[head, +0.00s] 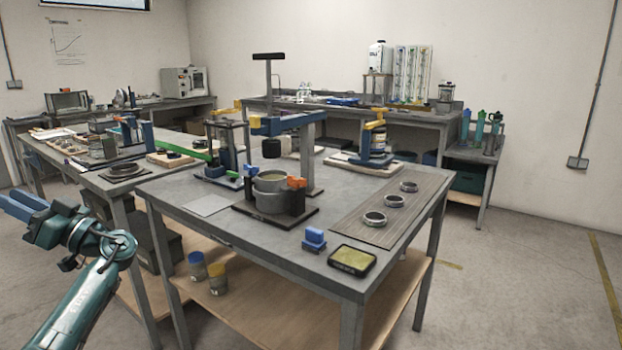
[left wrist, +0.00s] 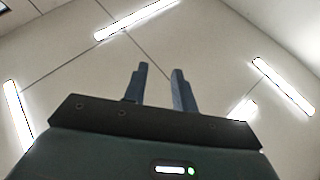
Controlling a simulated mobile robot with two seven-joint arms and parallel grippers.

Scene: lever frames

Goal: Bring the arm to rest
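My left arm comes in at the lower left of the head view, teal with blue fingers. My left gripper (head: 20,206) is at the left edge, beside the table and clear of it, pointing away to the left. In the left wrist view its two fingers (left wrist: 158,88) stand apart with an empty gap between them. Behind them are only the ceiling and its strip lights (left wrist: 135,20), so the gripper points upward. My right gripper is in neither view.
The near metal table (head: 218,222) carries a lever frame (head: 308,150), a grey pot (head: 270,196), a striped mat (head: 392,215) with three rings, a blue block (head: 314,240) and a yellow-faced tray (head: 352,260). Jars (head: 217,278) stand on its lower shelf. Floor at right is clear.

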